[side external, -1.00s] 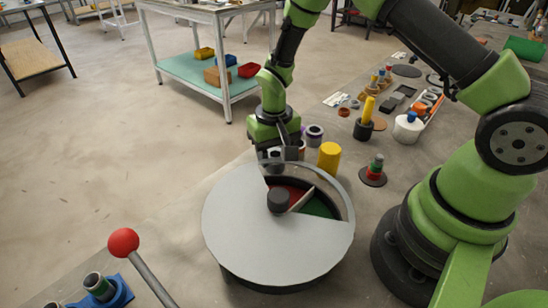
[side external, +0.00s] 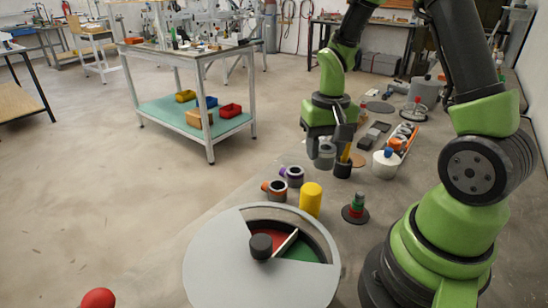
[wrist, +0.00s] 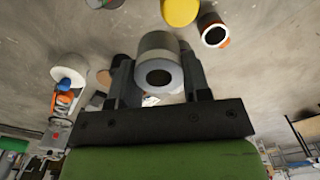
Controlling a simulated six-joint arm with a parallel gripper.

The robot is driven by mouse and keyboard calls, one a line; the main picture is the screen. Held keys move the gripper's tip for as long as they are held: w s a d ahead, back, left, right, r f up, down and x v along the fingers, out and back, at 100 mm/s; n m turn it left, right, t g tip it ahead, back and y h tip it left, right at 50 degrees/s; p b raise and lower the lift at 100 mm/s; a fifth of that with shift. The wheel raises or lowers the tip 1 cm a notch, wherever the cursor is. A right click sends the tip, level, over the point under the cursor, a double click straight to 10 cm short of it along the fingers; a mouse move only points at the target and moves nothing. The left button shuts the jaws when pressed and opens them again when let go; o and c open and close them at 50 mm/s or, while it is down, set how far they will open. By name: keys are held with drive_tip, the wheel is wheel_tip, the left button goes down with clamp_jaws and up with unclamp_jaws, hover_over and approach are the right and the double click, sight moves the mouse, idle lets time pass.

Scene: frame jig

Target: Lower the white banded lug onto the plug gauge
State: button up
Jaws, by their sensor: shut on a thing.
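My gripper (side external: 328,143) is shut on a grey lug (side external: 323,156) and holds it above the bench, left of the black cup. In the wrist view the lug (wrist: 158,48) sits between both fingers, with a pale body and its round bore facing the camera. Its band is not clear. A stepped red and green post on a dark round base (side external: 356,206), perhaps the plug gauge, stands nearer the camera and to the right of my gripper. Nothing is on top of it.
Orange-banded (side external: 275,190) and purple-banded (side external: 292,176) lugs lie on the bench beside a yellow cylinder (side external: 311,200). A black cup (side external: 343,169) with a yellow rod is close to my gripper. A round grey-lidded dial (side external: 225,265) fills the front; a white pot (side external: 386,163) stands right.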

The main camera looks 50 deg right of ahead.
drive_tip(key=s+d+m, duration=0.1)
drive_tip(key=s, duration=0.1)
drive_tip(key=s+d, duration=0.1)
drive_tip(key=s, duration=0.2)
drive_tip(key=s+m, duration=0.1)
drive_tip(key=s, duration=0.2)
drive_tip(key=shift+d+r+m, duration=0.2)
drive_tip(key=shift+d+m, duration=0.1)
drive_tip(key=shift+d, duration=0.1)
drive_tip(key=shift+f, duration=2.35)
drive_tip(key=shift+f, duration=0.15)
drive_tip(key=shift+s+f, duration=0.1)
drive_tip(key=shift+f, duration=1.4)
drive_tip(key=o, duration=1.2)
drive_tip(key=shift+c, duration=0.2)
drive_tip(key=shift+r, duration=0.1)
